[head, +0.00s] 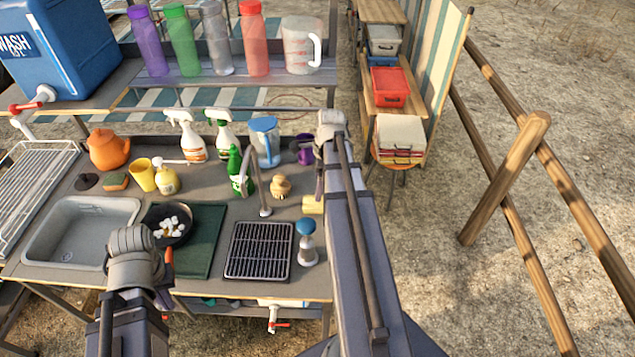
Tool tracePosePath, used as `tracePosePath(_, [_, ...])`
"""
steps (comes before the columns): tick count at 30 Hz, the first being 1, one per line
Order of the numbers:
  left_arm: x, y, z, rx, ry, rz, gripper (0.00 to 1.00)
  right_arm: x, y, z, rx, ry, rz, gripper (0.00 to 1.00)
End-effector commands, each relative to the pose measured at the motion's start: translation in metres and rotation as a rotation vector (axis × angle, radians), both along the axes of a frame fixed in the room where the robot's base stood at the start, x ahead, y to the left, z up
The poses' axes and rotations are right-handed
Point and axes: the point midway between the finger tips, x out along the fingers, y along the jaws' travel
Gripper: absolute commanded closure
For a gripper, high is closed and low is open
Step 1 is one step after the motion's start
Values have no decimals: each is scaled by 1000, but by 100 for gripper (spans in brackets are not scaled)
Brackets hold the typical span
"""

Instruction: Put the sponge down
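A brown and green sponge (115,181) lies on the counter behind the sink, left of a yellow cup. A pale yellow block (312,205), possibly another sponge, shows beside my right arm; I cannot tell whether it is held or rests on the counter. My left gripper (140,243) is over the counter's front, between the sink and the pan; its fingertips are not clear. My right gripper (321,178) is over the counter's right end, seen mostly from behind, its fingers largely hidden.
The sink (80,232) is at left. A dark pan (167,222) with white pieces overlaps a green board (205,240). A black grill rack (258,250), faucet (264,195), brush (280,187) and blue-topped bottle (306,243) stand to the right. Spray bottles (187,135) stand at the back.

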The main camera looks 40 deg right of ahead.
Motion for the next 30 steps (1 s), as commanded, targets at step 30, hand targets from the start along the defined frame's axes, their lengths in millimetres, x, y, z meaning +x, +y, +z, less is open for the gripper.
tracePosePath(30, [0, 0, 53, 0, 0, 0, 100, -3, -3, 53, 0, 0, -1, 2])
